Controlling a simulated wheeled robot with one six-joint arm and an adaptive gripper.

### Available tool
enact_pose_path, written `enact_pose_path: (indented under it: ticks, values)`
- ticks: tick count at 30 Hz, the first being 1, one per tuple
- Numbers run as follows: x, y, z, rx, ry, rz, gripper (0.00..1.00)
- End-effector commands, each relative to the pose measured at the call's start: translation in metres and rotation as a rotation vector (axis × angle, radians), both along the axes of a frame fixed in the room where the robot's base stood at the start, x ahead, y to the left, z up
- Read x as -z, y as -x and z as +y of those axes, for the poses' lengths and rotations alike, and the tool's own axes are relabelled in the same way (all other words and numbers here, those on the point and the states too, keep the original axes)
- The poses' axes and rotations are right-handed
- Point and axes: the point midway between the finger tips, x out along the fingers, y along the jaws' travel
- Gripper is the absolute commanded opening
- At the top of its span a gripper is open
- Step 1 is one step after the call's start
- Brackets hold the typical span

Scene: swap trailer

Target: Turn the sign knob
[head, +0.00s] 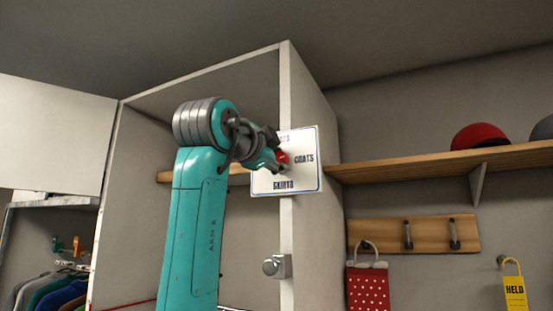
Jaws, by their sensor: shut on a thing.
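The sign (308,173) is a white board with a dark border, fixed on the front edge of a grey partition. It reads "COATS" at the right and "SKIRTS" at the bottom; the word at the top is partly hidden. The red knob (282,156) sits at the middle of the sign. My gripper (276,160) reaches it from the left and is shut on it. My gripper and wrist hide the left part of the sign and much of the knob, so I cannot tell which way the knob points.
A metal fitting (277,266) juts from the partition below the sign. At right are a wooden shelf (420,160) with a red cap (479,136), a hook board (385,235), a red dotted bag (368,288) and a yellow "HELD" tag (515,292). Clothes (50,292) hang at lower left.

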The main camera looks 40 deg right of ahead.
Motion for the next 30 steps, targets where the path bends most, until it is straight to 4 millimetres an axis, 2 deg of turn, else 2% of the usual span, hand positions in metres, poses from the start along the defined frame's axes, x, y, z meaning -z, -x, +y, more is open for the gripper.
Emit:
enact_pose_path:
  ticks: [30]
  values:
    - [0.0010,-0.0013,0.0006,0.001,-0.330,-0.904,0.04]
